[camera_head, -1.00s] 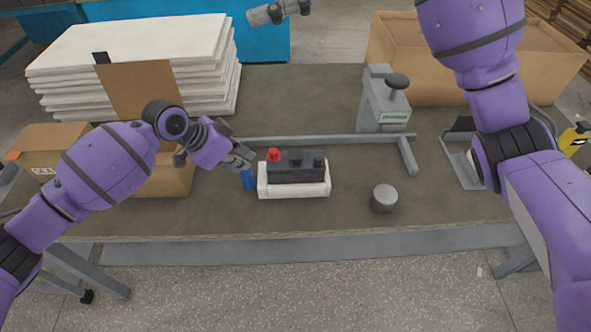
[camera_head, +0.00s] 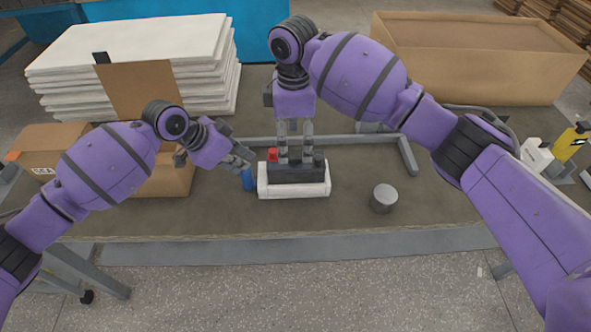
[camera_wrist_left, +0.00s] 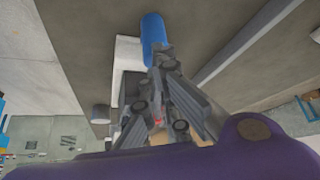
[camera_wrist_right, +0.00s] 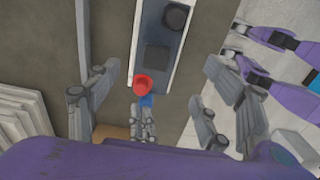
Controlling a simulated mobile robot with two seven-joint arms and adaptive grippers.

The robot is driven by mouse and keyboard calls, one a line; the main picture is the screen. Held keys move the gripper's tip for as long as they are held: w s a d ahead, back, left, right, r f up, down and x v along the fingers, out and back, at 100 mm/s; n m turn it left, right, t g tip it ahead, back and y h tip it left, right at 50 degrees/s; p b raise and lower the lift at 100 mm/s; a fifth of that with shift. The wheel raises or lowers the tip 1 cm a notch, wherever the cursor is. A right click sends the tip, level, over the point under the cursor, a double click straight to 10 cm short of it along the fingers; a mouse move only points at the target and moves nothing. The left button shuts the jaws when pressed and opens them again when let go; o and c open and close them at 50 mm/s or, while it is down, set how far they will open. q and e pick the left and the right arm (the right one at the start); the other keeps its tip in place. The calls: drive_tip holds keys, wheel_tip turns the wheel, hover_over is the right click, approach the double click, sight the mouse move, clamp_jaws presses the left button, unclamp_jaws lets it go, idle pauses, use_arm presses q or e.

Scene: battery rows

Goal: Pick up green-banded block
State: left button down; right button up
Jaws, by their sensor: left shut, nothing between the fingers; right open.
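I cannot make out a green-banded block in any current view. My right gripper (camera_head: 295,157) is open, pointing down over the black block. In the right wrist view its fingers (camera_wrist_right: 160,100) are spread wide with nothing between them. My left gripper (camera_head: 246,160) is shut and empty, left of the tray. A blue cylinder (camera_head: 248,180) stands just beyond its fingertips; it also shows in the left wrist view (camera_wrist_left: 153,34).
A grey metal cylinder (camera_head: 384,198) stands right of the tray. A grey rail (camera_head: 345,140) runs behind it. White sheets (camera_head: 140,50) and cardboard boxes (camera_head: 480,60) fill the back. The front table strip is clear.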

sight(294, 156)
wheel_tip(294, 156, down, 6)
drive_tip(key=shift+r, duration=0.25)
drive_tip(key=shift+w+d+f, duration=0.1)
drive_tip(key=shift+w+f, duration=0.05)
drive_tip(key=shift+f, duration=1.25)
drive_tip(key=shift+w+d+f, duration=0.1)
drive_tip(key=shift+f, duration=1.25)
drive_tip(key=shift+c, duration=0.2)
clamp_jaws()
drive_tip(key=shift+w+a+r, duration=0.1)
drive_tip(key=shift+r, duration=0.05)
